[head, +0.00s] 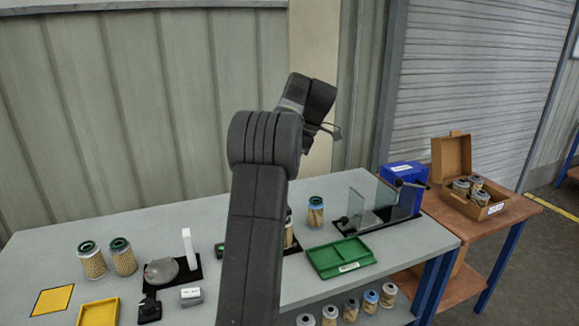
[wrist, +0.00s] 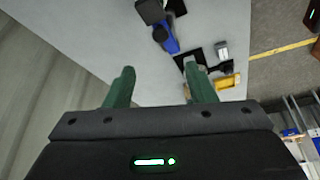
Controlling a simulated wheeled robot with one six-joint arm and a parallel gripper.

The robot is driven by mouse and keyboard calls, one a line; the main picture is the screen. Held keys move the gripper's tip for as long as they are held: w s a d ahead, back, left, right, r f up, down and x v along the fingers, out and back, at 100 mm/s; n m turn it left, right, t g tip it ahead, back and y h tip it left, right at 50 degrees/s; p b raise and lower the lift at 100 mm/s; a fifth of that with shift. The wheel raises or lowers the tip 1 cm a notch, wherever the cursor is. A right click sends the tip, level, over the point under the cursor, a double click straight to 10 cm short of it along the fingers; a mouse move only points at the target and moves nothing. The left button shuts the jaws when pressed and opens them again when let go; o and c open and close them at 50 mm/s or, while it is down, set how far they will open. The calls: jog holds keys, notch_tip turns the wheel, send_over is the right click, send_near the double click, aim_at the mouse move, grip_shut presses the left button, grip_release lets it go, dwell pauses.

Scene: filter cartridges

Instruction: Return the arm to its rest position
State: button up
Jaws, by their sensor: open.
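My dark arm rises from the bottom middle of the head view and bends over at the top. My gripper (head: 328,130) is held in the air above the workbench (head: 215,226), well clear of everything on it. In the wrist view my gripper (wrist: 160,84) shows two green fingers spread apart, with nothing between them but the distant grey bench top. Filter cartridges with green caps stand upright on the bench: two at the left, a left one (head: 92,262) and a right one (head: 123,258), and one (head: 315,212) right of my arm. Another is partly hidden behind my arm.
A green tray (head: 341,258), a glass-panelled fixture (head: 372,206) and a blue box (head: 404,184) are at the right. A wooden box (head: 489,211) with cartridges stands on a side table. A yellow tray (head: 99,313) lies at front left. Several cartridges stand below the bench top.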

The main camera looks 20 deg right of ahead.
jog(key=shift+f, duration=0.15)
jog(key=x, duration=1.3)
jog(key=shift+a+f+p, duration=0.2)
jog(key=shift+f+p, duration=0.05)
jog(key=shift+p, duration=0.15)
jog(key=shift+s, duration=0.1)
